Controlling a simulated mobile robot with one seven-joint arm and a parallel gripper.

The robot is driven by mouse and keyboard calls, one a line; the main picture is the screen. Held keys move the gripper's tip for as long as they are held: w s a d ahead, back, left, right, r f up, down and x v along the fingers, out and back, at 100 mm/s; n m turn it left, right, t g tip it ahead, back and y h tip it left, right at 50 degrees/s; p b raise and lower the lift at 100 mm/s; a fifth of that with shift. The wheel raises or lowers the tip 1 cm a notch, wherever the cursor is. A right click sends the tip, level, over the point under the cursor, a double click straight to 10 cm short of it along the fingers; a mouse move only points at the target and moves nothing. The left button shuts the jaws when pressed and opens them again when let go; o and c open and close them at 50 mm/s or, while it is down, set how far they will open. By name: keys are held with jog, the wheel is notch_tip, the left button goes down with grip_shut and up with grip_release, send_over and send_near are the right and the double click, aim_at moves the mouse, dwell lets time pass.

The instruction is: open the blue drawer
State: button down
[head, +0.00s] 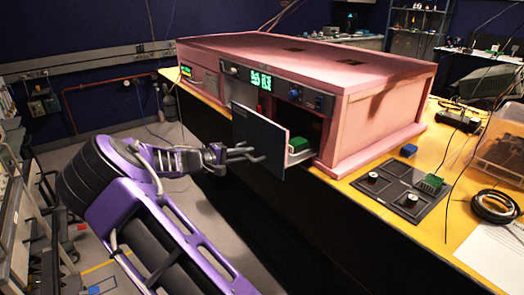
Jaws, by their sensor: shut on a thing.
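The blue drawer (262,135) is in the front of the pink enclosure (372,95). Its dark blue-grey front stands out from the enclosure, so the drawer is open. A green and white block (298,146) shows inside, behind the front. My gripper (254,153) is at the outer face of the drawer front, reaching in from the left. It is shut on the drawer's handle, which is too small and covered to make out clearly.
The enclosure stands on a yellow bench (405,160). To the right are a black panel with knobs (400,200), a small blue block (408,150), a green block (432,183), a coiled cable (494,207) and a clear bin (503,145). The floor left of the bench is partly free.

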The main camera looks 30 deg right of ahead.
jog(key=shift+f+v, duration=0.25)
jog(key=shift+v, duration=0.9)
jog(key=shift+f+v, duration=0.2)
jog(key=shift+v, duration=0.95)
jog(key=shift+a, duration=0.1)
jog(key=c, duration=0.9)
grip_release()
jog(key=v, duration=1.7)
jog(key=shift+s+a, duration=0.15)
jog(key=shift+a, duration=0.05)
jog(key=shift+r, duration=0.1)
